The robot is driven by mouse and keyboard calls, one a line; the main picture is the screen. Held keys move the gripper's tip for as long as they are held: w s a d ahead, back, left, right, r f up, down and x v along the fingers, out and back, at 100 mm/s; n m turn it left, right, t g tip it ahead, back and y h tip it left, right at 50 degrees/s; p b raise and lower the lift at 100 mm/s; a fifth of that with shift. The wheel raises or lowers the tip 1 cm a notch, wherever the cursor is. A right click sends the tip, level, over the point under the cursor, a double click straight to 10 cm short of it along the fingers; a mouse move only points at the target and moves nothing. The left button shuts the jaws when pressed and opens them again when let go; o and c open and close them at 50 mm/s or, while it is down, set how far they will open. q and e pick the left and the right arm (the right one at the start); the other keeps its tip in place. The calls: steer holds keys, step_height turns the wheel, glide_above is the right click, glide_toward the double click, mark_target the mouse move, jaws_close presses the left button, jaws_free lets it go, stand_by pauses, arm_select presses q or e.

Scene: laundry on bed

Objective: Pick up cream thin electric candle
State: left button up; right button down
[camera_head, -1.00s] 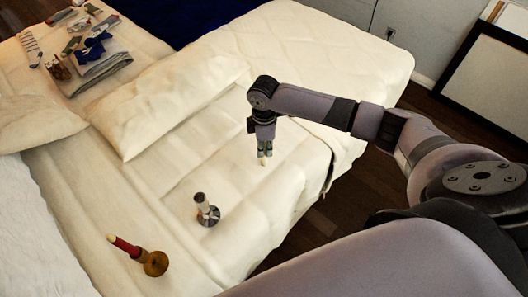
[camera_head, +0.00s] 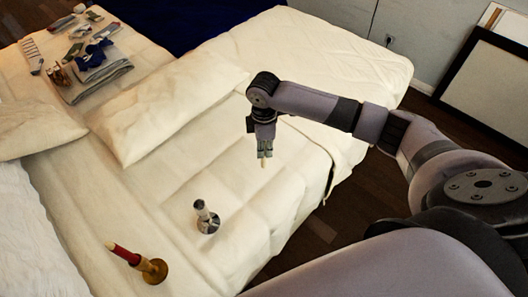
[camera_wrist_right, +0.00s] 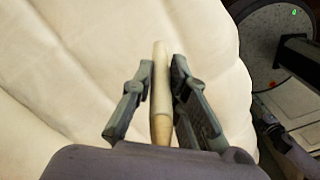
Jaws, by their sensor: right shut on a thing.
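The cream thin electric candle (camera_wrist_right: 160,85) is between the two fingers of my right gripper (camera_wrist_right: 161,80) in the right wrist view. The fingers are shut on it, and its pale tip sticks out past them. In the head view my right gripper (camera_head: 264,152) hangs pointing down over the bed, with the candle's small pale end (camera_head: 264,163) showing below the fingers. The gap between the candle and the bedding is hard to judge. My left gripper is not in view.
A pillow (camera_head: 165,105) and folded clothes (camera_head: 98,80) are farther back. Bedding around the gripper is clear.

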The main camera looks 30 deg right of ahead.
step_height(320, 180, up, 17)
stand_by(0.4)
stand_by(1.0)
